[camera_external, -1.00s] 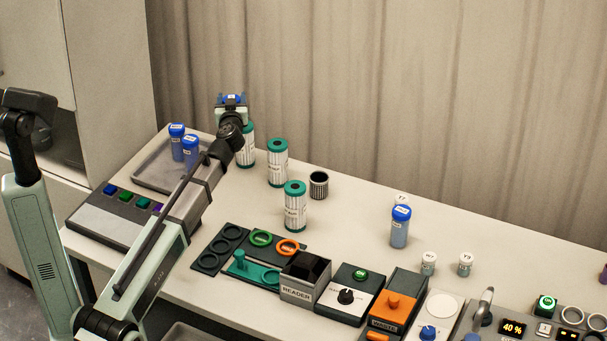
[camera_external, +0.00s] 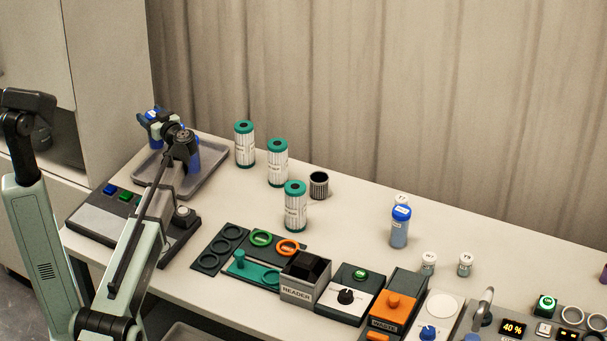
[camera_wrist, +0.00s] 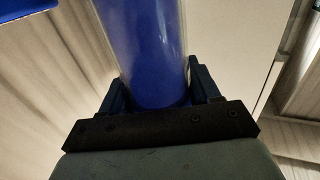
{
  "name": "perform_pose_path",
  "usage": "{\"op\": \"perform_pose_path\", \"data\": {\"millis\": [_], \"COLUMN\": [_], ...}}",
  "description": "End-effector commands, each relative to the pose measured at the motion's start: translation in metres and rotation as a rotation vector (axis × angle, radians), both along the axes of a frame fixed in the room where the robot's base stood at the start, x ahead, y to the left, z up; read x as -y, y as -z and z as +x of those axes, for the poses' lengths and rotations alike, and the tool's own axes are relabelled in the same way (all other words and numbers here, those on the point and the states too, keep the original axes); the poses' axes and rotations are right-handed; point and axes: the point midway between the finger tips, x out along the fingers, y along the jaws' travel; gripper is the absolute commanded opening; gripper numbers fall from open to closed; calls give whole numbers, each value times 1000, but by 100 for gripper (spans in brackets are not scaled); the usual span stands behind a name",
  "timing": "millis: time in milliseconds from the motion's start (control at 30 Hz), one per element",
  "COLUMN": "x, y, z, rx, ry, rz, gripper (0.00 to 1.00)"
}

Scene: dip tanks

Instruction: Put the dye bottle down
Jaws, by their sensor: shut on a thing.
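My gripper (camera_external: 160,123) is over the grey tray (camera_external: 212,176) at the back left of the table. It is shut on a blue dye bottle, whose blue top (camera_external: 153,113) shows between the jaws in the external view. In the wrist view the held bottle (camera_wrist: 145,50) is a clear-walled blue cylinder between the fingers of my gripper (camera_wrist: 160,88). A blue bottle (camera_external: 193,157) stands in the tray, partly hidden by my arm.
Several white, green-capped canisters (camera_external: 277,163) stand right of the tray. A dark ribbed cup (camera_external: 319,185) is beside them. A button panel (camera_external: 125,213) lies in front of the tray. Another blue-capped bottle (camera_external: 399,229) stands far to the right.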

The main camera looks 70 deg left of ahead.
Motion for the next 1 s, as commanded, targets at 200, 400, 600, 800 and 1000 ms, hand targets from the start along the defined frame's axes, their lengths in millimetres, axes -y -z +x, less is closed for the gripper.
{"op": "perform_pose_path", "data": {"millis": [200,400,600,800,1000], "x": [0,0,0,0,0], "y": [33,53,61,83,94], "z": [0,0,0,0,0], "rx": [-2,-1,0,-1,1], "ry": [-3,-2,-2,-1,-1], "rz": [-1,0,0,-1,0], "gripper": [22,22,22,22,22]}}
